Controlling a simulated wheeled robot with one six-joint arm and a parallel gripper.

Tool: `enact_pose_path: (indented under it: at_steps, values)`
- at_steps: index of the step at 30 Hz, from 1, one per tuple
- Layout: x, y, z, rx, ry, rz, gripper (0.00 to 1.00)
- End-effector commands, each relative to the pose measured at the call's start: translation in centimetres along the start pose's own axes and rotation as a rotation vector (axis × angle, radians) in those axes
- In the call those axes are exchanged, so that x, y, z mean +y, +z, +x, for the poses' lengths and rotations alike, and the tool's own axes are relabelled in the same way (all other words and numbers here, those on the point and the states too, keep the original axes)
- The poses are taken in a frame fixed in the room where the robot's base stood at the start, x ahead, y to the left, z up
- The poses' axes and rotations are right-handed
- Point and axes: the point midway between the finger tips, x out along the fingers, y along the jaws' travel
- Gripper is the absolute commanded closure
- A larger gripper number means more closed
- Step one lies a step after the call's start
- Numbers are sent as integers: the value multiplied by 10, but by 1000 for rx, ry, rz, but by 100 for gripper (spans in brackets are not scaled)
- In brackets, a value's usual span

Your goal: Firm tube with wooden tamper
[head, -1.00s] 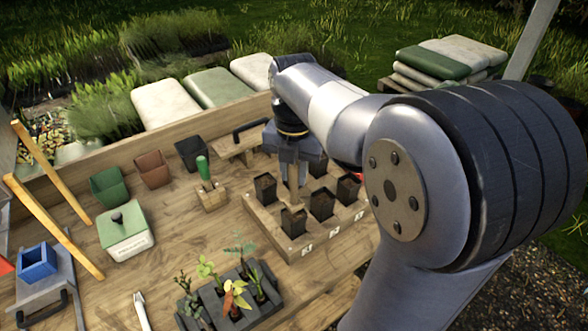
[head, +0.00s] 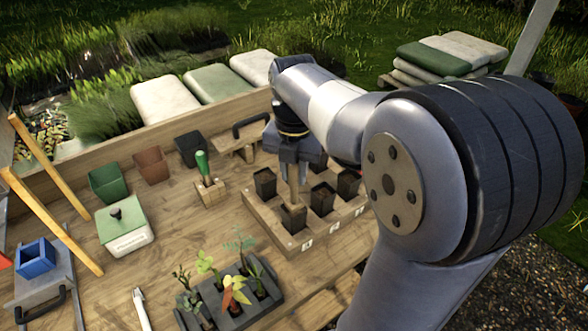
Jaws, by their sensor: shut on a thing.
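My gripper (head: 293,176) is shut on the wooden tamper (head: 294,194), a pale wood piece that points down. The tamper's lower end is at the mouth of the front-left black tube (head: 292,217) and seems to be inside it. How deep it sits is hidden by the tube wall. The tube stands upright in the wooden tray (head: 263,224), which holds several more dark, soil-filled tubes. Numbered labels run along the tray's front edge. My arm covers the tray's right end.
A green-handled tool (head: 203,165) stands in a wooden block to the left. A rack of seedlings (head: 238,311) is in front of the tray. A green box (head: 121,226) and empty pots (head: 108,184) stand farther left. Bare tabletop lies between them.

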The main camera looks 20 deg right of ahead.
Motion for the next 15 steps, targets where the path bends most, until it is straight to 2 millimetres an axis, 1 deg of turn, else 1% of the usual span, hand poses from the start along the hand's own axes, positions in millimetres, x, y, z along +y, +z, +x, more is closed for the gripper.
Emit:
enact_pose_path:
  at_steps: [5, 15]
  values:
    - [0, 0, 1, 0, 0, 0, 100]
    - [0, 0, 11, 0, 0, 0, 100]
